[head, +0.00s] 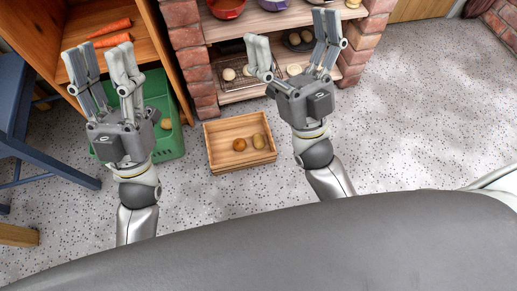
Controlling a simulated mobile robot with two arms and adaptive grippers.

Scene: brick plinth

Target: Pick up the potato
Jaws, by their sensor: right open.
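A tan, oval potato (258,141) lies in a shallow wooden box (214,162) on the floor, at the middle of the head view. A rounder, orange-brown item (239,145) lies beside it; I cannot tell for sure what it is. My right gripper (293,50) is open and empty, its fingers pointing up the picture, above and to the right of the box. My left gripper (101,62) is open and empty, in front of a green crate (172,145) at the left. A small tan item (166,123) shows in the crate, partly hidden by that gripper.
A brick plinth (188,38) with shelves stands behind; pale round items lie on a wire rack (239,85), and bowls (226,8) stand above. A wooden shelf at the left holds carrots (110,28). A blue stool (45,165) stands far left. Speckled floor (430,110) is clear at right.

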